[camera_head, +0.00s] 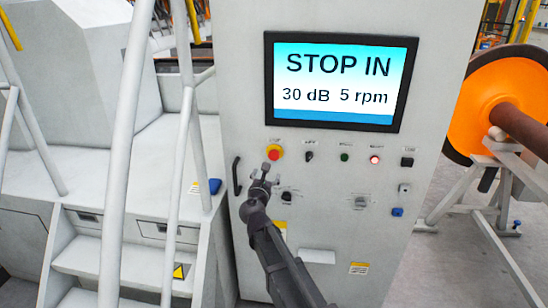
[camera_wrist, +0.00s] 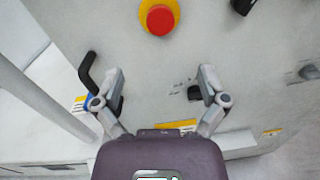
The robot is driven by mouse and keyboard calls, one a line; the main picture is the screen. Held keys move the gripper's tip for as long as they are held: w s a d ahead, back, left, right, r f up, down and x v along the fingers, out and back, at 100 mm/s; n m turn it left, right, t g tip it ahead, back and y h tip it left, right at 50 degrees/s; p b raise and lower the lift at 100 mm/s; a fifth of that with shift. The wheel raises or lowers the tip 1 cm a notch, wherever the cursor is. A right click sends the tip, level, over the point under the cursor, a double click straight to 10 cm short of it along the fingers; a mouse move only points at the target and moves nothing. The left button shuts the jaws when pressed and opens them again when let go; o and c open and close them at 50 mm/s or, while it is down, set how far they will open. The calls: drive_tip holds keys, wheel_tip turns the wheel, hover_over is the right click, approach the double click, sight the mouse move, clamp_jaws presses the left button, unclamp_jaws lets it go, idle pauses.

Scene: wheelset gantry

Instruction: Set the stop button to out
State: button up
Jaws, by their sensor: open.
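The stop button (camera_head: 274,153) is a red round cap on a yellow ring, on the light grey control panel (camera_head: 240,60) below the screen. The screen (camera_head: 341,81) reads "STOP IN", "30 dB" and "5 rpm". The button also shows at the top of the wrist view (camera_wrist: 160,19). My gripper (camera_head: 265,172) is just below the button in the head view and apart from it in the wrist view (camera_wrist: 162,72). Its fingers are spread wide with nothing between them.
A black handle (camera_head: 236,176) is on the panel left of my gripper. Several small knobs and lamps, one lit red (camera_head: 375,160), are right of the button. White railings (camera_head: 121,150) and steps stand at left. An orange wheel (camera_head: 500,98) is at right.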

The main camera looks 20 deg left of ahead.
sight(273, 157)
drive_tip(key=w, duration=0.4)
drive_tip(key=w+a, duration=0.1)
drive_tip(key=w, duration=0.3)
drive_tip(key=w+a, duration=0.1)
drive_tip(key=w, duration=0.3)
drive_tip(key=shift+w+a, duration=0.15)
